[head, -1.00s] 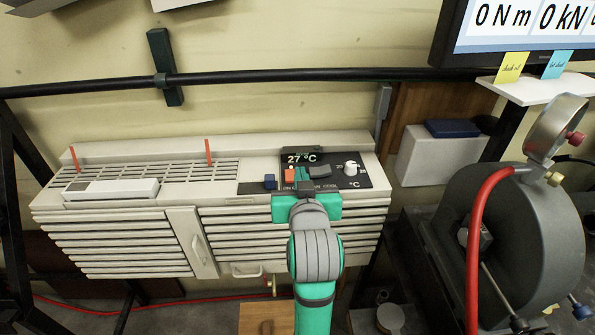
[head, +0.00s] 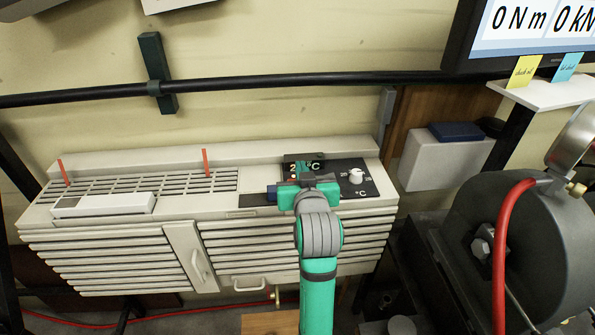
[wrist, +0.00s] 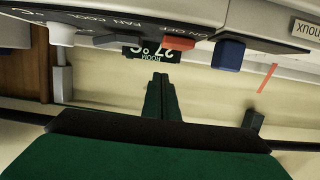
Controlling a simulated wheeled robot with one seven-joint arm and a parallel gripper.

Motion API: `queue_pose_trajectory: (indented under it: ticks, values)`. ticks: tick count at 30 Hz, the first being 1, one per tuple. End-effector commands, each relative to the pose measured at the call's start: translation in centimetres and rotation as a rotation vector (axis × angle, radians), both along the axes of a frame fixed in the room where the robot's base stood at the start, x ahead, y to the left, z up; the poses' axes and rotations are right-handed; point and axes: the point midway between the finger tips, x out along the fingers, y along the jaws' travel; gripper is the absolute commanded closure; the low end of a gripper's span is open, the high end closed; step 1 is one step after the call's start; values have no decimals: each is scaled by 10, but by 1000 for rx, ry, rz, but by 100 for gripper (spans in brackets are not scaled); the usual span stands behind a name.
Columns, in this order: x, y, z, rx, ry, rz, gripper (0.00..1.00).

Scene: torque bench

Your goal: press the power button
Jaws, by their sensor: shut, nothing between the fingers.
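The air conditioner (head: 120,235) has a black control panel (head: 350,180) at its top right. In the wrist view, upside down, the red ON OFF switch (wrist: 178,43) shows between the grey FAN COOL switch (wrist: 120,40) and a dark blue block (wrist: 227,54). In the head view my gripper (head: 306,180) covers most of the switches and part of the 27 °C display (head: 316,166). My gripper is shut and empty; its dark green fingers (wrist: 160,95) appear apart from the red switch in the wrist view. I cannot tell their exact height above the panel.
A white knob (head: 356,175) is to the right of my gripper. Two orange-red strips stand on the vent grille, beside a white remote-like box (head: 103,205). A black pipe (head: 300,82) runs along the wall behind. A large grey machine with a red hose (head: 502,250) stands at right.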

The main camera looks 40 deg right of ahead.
Motion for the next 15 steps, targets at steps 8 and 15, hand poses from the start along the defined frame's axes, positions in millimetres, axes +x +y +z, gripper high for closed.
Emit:
queue_pose_trajectory:
  ticks: [8,15]
  values:
    - [-2,-1,-32,4,4,-2,100]
    - [-3,-2,-35,2,2,-4,100]
